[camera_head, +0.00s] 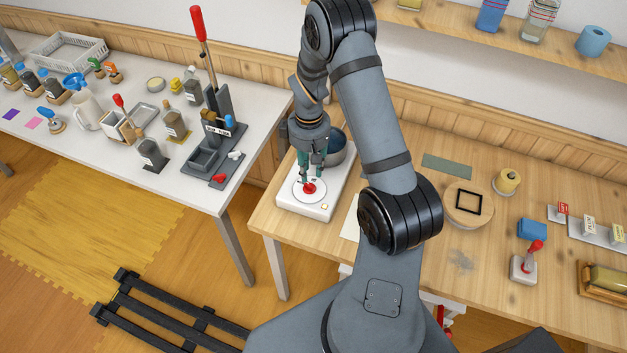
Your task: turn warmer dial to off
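The warmer (289,204) is a white box on the left end of the wooden table. Its dial is a red knob (309,188) on a white round plate (297,191) on the front part of the top. A dark grey-blue pot (338,152) stands on the back of the warmer, partly hidden by my arm. My gripper (308,181) points down right over the red knob, with its fingertips at or just above it. I cannot tell whether the fingers touch the knob or how far apart they are. The dial's markings are too small to read.
A small yellowish button (324,206) sits at the warmer's front corner. To the right are a round wooden board (470,208), a blue block (531,229) and a red-handled lever (525,264). On the left table, a tall red-handled press (222,130) stands near the edge.

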